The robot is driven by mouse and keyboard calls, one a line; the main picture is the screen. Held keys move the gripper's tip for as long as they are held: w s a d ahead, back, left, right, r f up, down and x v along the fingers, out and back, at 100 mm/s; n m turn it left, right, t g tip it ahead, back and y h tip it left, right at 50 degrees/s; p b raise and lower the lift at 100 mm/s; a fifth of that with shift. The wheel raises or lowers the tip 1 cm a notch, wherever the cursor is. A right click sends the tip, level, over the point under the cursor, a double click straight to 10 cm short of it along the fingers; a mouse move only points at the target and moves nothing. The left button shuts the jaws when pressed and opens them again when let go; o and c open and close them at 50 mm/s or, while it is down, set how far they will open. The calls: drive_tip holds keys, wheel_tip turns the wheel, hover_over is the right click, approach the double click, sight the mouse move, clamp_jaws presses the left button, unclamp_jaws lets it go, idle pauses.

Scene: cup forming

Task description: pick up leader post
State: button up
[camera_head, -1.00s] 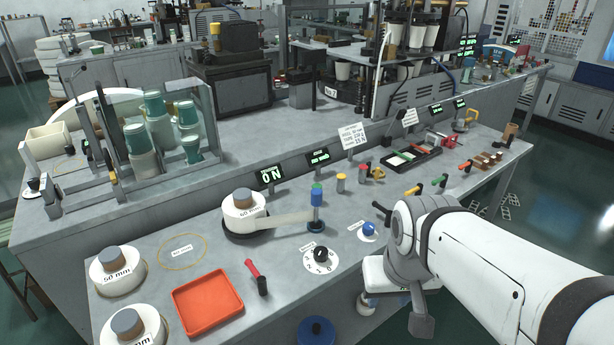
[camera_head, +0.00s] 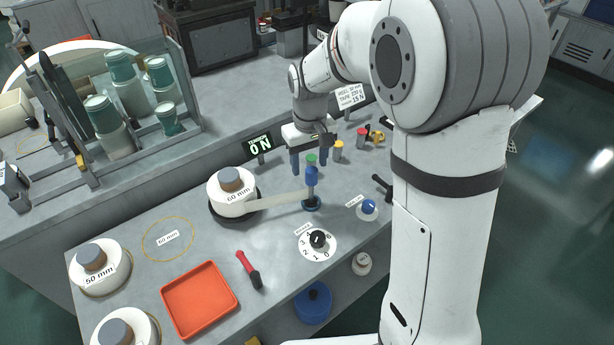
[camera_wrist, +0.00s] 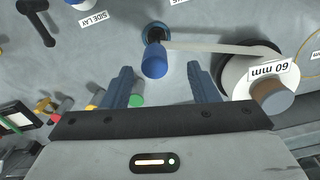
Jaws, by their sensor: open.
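The leader post, by its look, is a blue-topped upright post (camera_head: 311,178) on a dark round base, with a pale tape running from it to the 60 mm roll (camera_head: 230,192). In the wrist view the blue post (camera_wrist: 155,63) shows between and beyond the fingertips, left of the middle of the gap. My gripper (camera_head: 311,166) is open and empty, hanging down behind and above the post in the head view. Its two blue fingers also show in the wrist view (camera_wrist: 162,75). They appear apart from the post; the exact distance is unclear.
Green (camera_head: 311,158), yellow (camera_head: 338,151) and red (camera_head: 362,136) capped cylinders stand close behind the post. A numbered dial (camera_head: 317,240), a blue knob (camera_head: 368,207), a red-handled tool (camera_head: 249,268) and a red tray (camera_head: 200,299) lie in front.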

sight(312, 182)
drive_tip(key=f, duration=0.5)
drive_tip(key=f+p, duration=0.1)
drive_tip(key=f, duration=0.1)
drive_tip(key=shift+w+d+f, duration=0.15)
drive_tip(key=shift+d+f, duration=0.15)
drive_tip(key=shift+f, duration=0.05)
drive_tip(key=shift+c, duration=0.2)
clamp_jaws()
